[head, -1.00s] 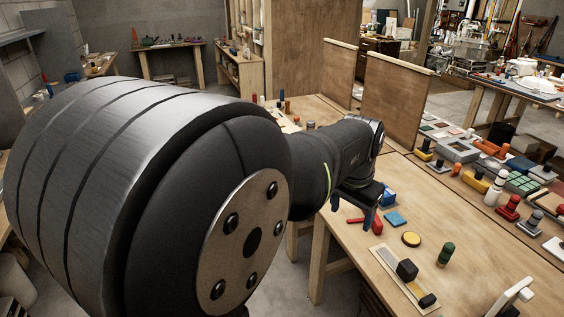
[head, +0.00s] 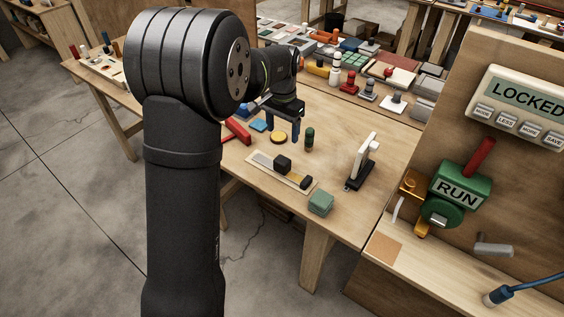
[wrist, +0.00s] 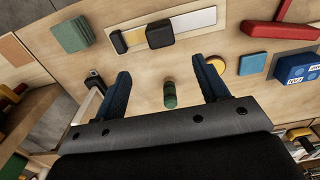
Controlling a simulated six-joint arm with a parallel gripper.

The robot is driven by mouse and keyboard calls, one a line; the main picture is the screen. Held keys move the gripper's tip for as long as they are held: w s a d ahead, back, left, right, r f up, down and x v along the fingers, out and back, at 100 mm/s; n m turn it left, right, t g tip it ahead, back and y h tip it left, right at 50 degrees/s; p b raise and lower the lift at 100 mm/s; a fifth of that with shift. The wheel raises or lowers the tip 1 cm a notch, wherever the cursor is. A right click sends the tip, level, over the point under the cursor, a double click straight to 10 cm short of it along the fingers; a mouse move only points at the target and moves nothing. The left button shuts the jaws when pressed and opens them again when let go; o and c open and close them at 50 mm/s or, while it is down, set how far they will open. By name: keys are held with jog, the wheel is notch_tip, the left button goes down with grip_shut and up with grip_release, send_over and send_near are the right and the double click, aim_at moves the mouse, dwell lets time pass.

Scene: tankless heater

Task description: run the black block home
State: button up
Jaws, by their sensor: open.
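The black block (head: 283,163) sits on a pale strip (head: 262,160) on the workbench. A yellow patch and a smaller dark block (head: 305,181) are at the strip's near right end. In the wrist view the black block (wrist: 159,34) is on the strip (wrist: 197,20), with the yellow patch (wrist: 133,37) and the dark end block (wrist: 118,42) to its left. My gripper (head: 282,124) is open and empty above the bench, beyond the strip. In the wrist view, the fingertips (wrist: 163,76) are apart, short of the black block and not touching it.
A green cylinder (head: 309,139), yellow disc (head: 278,138), blue tile (head: 258,125) and red piece (head: 238,130) lie around the strip. A grey-green block (head: 321,202) is nearer, and a white upright piece (head: 362,163) stands right. A panel with a RUN unit (head: 458,190) and LOCKED display rises at right.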

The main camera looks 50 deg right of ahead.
aim_at(282, 160)
notch_tip(282, 160, down, 14)
jog(key=shift+f, duration=0.1)
dwell(0.4)
